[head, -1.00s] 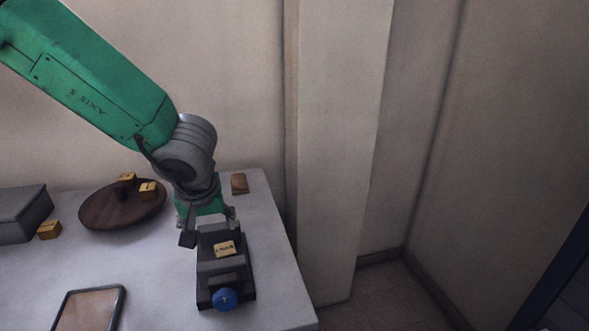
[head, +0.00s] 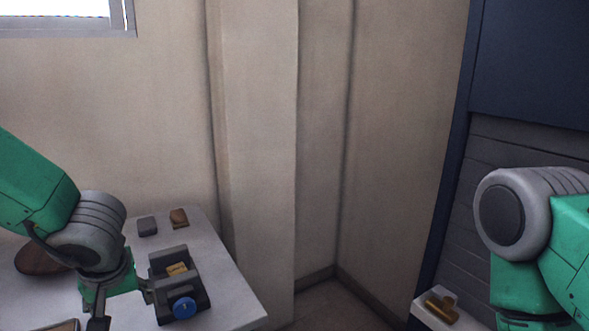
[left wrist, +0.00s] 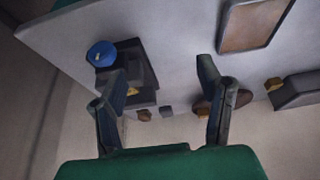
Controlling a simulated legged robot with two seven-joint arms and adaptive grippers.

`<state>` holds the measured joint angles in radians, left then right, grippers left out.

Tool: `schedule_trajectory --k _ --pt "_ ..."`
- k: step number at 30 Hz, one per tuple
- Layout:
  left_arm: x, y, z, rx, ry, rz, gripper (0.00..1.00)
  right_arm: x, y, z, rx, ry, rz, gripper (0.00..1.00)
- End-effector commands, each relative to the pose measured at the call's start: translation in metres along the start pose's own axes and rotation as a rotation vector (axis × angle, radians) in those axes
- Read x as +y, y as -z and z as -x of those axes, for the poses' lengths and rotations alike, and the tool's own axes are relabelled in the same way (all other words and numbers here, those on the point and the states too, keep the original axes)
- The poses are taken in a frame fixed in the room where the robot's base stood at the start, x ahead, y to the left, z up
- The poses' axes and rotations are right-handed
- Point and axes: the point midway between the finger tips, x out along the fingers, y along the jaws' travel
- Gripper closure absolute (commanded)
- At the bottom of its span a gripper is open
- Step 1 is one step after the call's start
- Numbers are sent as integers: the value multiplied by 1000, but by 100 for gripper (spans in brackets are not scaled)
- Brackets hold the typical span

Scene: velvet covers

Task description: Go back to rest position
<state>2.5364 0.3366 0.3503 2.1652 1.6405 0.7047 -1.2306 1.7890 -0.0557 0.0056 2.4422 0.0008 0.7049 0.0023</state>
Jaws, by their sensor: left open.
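My left gripper (head: 124,306) is low at the left of the head view, over the table and left of a dark vise-like fixture. In the left wrist view its two fingers (left wrist: 160,78) stand wide apart with nothing between them. The fixture (head: 158,312) has a blue knob (head: 184,308) and holds a yellow block (head: 177,269). It also shows in the left wrist view (left wrist: 135,62), partly behind one finger. My right arm is at the right edge of the head view; its gripper is out of frame.
The pale table (head: 222,290) bears a grey block (head: 147,226), a brown block (head: 179,218) and a round wooden board (head: 32,262), partly hidden by my left arm. A framed panel (left wrist: 254,24) lies on it. A brass piece (head: 441,309) sits on a white surface at lower right.

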Motion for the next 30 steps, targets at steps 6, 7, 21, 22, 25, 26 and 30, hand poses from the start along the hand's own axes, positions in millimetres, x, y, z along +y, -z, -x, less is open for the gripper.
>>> schedule_trajectory --k 6,7,21,22,25,26,30 --pt "-8 -16 -30 27 50 -58 40 1 1 0 3 -1 -2 38" --pt "-11 -19 -35 31 56 -68 40 1 1 0 3 -1 -2 38" --pt "-63 -130 -138 12 56 -352 40 0 1 0 2 -1 -1 38" --pt "-66 -146 -143 -6 41 -381 40 0 1 0 2 -1 -1 38" --pt "-80 -201 -158 -83 -15 -467 40 0 1 0 2 -1 -1 38" --pt "-84 -218 -160 -111 -33 -490 40 0 1 0 2 -1 -1 38" --pt "-101 -280 -160 -238 -103 -555 40 0 1 0 2 -1 -1 38"
